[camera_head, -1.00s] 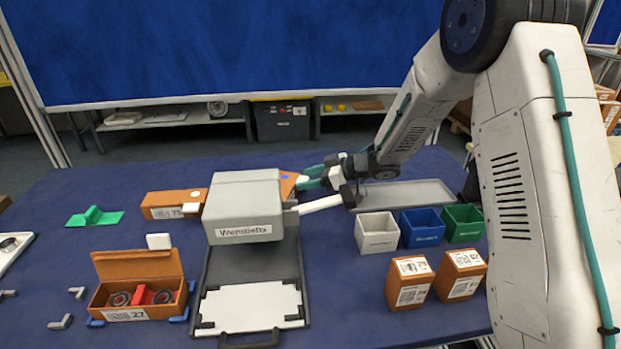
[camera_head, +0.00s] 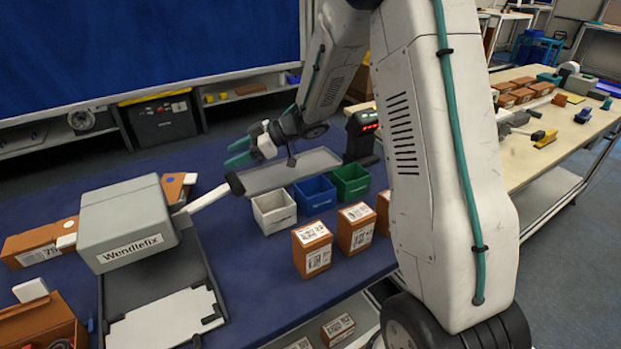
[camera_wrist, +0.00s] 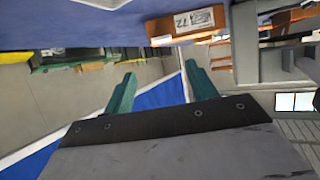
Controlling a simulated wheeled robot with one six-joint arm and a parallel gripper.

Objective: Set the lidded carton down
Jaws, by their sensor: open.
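My gripper (camera_head: 240,150) is open, its teal fingers empty, above the back of the blue table. The open fingers also show in the wrist view (camera_wrist: 155,90). Another orange-brown carton (camera_head: 38,240) with a printed label lies left of the machine. A labelled orange-brown carton (camera_wrist: 185,22) shows at the top of the wrist view; I cannot tell which.
White, blue and green bins (camera_head: 315,193) stand in front of a grey tray (camera_head: 290,170). Small labelled boxes (camera_head: 312,250) stand before them. A white handle (camera_head: 207,198) sticks out from the machine. An open carton (camera_head: 40,325) is cut off at bottom left. A black scanner-like device (camera_head: 362,140) stands behind.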

